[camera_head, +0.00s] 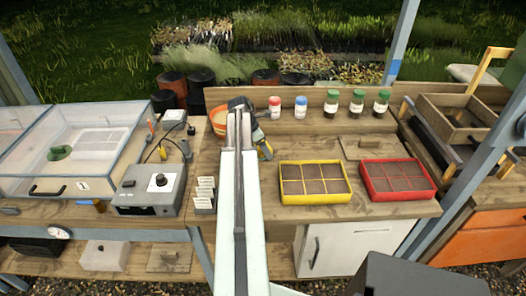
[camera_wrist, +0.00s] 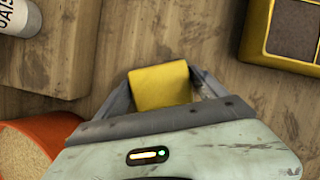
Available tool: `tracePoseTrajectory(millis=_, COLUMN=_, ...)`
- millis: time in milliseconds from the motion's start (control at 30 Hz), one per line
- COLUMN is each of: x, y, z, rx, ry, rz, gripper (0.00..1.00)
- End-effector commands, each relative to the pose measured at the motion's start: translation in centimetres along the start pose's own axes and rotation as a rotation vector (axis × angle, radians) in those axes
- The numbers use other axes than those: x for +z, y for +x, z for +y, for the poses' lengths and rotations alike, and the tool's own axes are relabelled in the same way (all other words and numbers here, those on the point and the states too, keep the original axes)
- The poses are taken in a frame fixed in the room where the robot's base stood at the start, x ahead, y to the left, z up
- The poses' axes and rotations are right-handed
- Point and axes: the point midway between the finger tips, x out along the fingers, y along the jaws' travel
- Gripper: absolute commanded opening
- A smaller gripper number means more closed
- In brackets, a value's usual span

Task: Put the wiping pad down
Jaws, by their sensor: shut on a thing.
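My gripper (camera_head: 261,141) is shut on the yellow wiping pad (camera_wrist: 160,87), which sits between the two fingers in the wrist view. In the head view only a small yellow bit of the pad (camera_head: 267,151) shows beside the gripper, and my arm hides part of this area. The wooden bench top (camera_wrist: 128,40) lies below the pad. I cannot tell whether the pad touches it.
An orange-rimmed bowl (camera_head: 217,126) stands just left of my gripper. A yellow seed tray (camera_head: 314,200) and a red one (camera_head: 398,200) lie to the right. Several lidded jars (camera_head: 332,104) stand on a raised ledge behind. Bare bench shows between the gripper and the yellow tray.

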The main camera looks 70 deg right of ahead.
Motion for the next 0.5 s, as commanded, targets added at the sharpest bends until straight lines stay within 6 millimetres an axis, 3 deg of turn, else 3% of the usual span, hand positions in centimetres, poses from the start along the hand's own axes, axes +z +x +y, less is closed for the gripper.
tracePoseTrajectory(millis=167, x=-0.11, y=0.33, z=-0.02, rx=0.000, ry=0.001, rz=0.000, gripper=0.49)
tracePoseTrajectory(millis=200, x=-0.08, y=0.26, z=-0.02, rx=0.000, ry=0.001, rz=0.000, gripper=0.87)
tracePoseTrajectory(millis=267, x=-0.05, y=0.20, z=-0.03, rx=0.000, ry=0.001, rz=0.000, gripper=1.00)
tracePoseTrajectory(millis=500, x=0.01, y=0.15, z=-0.06, rx=-0.001, ry=0.001, rz=0.000, gripper=1.00)
